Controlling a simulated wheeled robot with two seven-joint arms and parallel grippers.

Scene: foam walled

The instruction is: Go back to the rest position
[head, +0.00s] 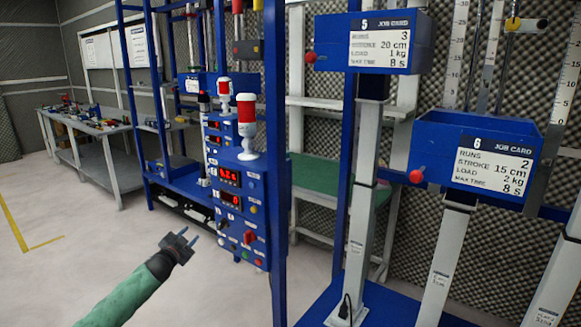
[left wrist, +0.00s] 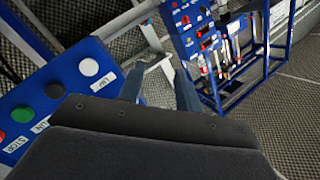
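My left gripper (head: 190,237) is at the lower left of the head view, at the end of my green-sleeved arm. It is in the air over the pale floor, left of the blue control panel. In the left wrist view its two fingers (left wrist: 160,92) stand apart with nothing between them, so it is open and empty. My right arm and gripper are not in the head view.
A blue control panel (head: 254,220) with red displays and knobs stands right of the gripper. Blue job-card boxes (head: 440,135) are at the right. A workbench (head: 90,127) with parts stands at the back left. A button box (left wrist: 50,115) shows in the left wrist view. Floor at left is clear.

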